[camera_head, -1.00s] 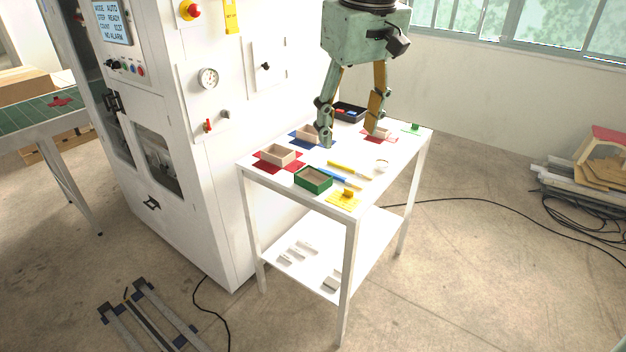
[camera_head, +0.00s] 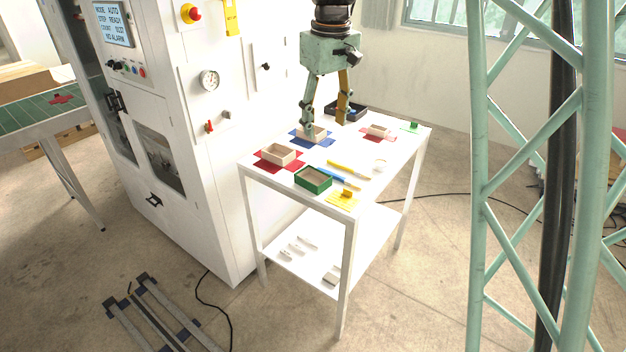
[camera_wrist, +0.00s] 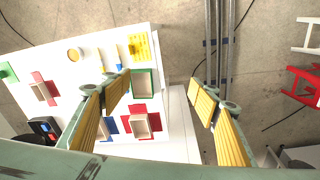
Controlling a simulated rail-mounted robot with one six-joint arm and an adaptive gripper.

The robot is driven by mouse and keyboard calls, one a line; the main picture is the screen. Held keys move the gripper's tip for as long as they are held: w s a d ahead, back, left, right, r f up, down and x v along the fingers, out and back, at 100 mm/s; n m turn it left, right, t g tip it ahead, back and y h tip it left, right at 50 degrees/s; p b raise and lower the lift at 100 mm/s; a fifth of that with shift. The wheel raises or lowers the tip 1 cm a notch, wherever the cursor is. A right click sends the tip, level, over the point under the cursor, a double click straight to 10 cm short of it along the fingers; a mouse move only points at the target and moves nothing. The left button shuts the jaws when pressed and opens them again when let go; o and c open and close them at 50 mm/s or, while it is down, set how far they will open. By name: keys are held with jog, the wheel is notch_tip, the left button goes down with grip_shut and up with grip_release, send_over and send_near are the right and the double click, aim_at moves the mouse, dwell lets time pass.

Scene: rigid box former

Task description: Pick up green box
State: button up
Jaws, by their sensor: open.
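The green box (camera_head: 320,188) is an open-topped tray with green outer walls and a beige inside. It rests on the near left part of the white table (camera_head: 272,182). In the wrist view the green box (camera_wrist: 153,84) appears between the open fingers, nearer the left ones. My gripper (camera_head: 324,130) is open and empty, fingers pointing down. It hangs above the far left part of the table, behind the green box and apart from it. In the wrist view my gripper (camera_wrist: 160,78) shows its yellow-padded fingers wide apart.
A beige box on a red cross sheet (camera_head: 264,167) stands left of the green box. A blue sheet (camera_head: 296,134) with a beige box lies behind. A white machine (camera_head: 225,160) borders the left.

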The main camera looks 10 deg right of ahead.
jog(key=w+f+n+p, duration=0.1)
jog(key=w+f+p, duration=0.1)
jog(key=w+f, duration=0.6)
jog(key=n+g+p, duration=0.1)
jog(key=p, duration=0.2)
send_over(313, 176)
jog(key=s+a, duration=0.1)
jog(key=s, duration=0.3)
notch_tip(313, 176, down, 8)
jog(key=f, duration=0.1)
jog(key=shift+a+r, duration=0.15)
jog(key=shift+r, duration=0.05)
jog(key=shift+f, duration=0.15)
jog(key=shift+f, duration=4.15)
jog(key=shift+s, duration=0.1)
jog(key=shift+s+f, duration=0.1)
jog(key=shift+f, duration=2.5)
